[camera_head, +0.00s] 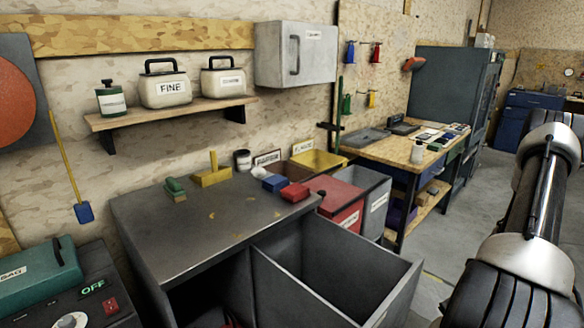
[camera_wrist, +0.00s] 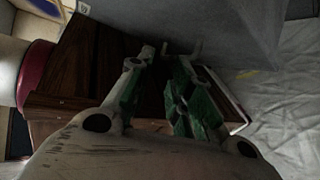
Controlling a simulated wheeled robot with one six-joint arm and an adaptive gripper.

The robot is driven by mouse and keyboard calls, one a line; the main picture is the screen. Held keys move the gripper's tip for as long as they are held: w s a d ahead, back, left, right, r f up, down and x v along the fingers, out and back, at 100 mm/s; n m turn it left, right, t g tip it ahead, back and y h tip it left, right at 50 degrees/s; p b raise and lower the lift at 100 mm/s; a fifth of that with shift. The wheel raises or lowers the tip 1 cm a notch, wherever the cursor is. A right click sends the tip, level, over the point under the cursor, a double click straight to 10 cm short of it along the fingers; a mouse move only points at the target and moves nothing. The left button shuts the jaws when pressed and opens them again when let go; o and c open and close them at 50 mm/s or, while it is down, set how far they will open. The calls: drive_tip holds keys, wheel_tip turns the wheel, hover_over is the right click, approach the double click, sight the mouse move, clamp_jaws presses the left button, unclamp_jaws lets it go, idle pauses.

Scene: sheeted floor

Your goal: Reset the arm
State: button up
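My arm (camera_head: 536,205) shows at the right edge of the head view, and its gripper is out of that picture. In the wrist view my gripper (camera_wrist: 170,55) points away from the camera. Its two fingers with green parts stand apart, and I see nothing held between them. Beyond the fingers are a dark brown wood-grained surface (camera_wrist: 80,65) and a grey panel (camera_wrist: 225,30). The wrist view is dark, so the distance to these surfaces is hard to tell.
A grey metal cabinet (camera_head: 205,235) with an open drawer (camera_head: 395,285) stands in front. A red bin (camera_head: 338,212) and a workbench (camera_head: 385,152) lie beyond it. A wall shelf (camera_head: 170,112) holds canisters. Bare floor (camera_head: 435,225) shows between the workbench and my arm.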

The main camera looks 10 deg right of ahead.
drive_tip(key=w+a+r+n+g+h, duration=0.1)
drive_tip(key=w+a+r+n+h, duration=0.15)
drive_tip(key=r+n, duration=0.4)
drive_tip(key=w+a+r+n+h, duration=0.1)
drive_tip(key=r+n+h, duration=0.2)
drive_tip(key=r, duration=0.6)
drive_tip(key=w+a+r+n+g+h, duration=0.1)
drive_tip(key=w+r+n+h, duration=0.15)
drive_tip(key=r+n, duration=0.35)
drive_tip(key=s+a+r+n+t+h, duration=0.2)
drive_tip(key=s+a+r+n+t, duration=0.1)
drive_tip(key=r+n, duration=0.5)
drive_tip(key=s+a+r+n+t+h, duration=0.3)
drive_tip(key=s+a+r+n+t, duration=0.1)
drive_tip(key=r+n, duration=0.4)
drive_tip(key=shift+s+a+r+t, duration=0.15)
drive_tip(key=shift+s+a+t, duration=0.15)
drive_tip(key=shift+s+a, duration=0.6)
drive_tip(key=shift+n, duration=0.25)
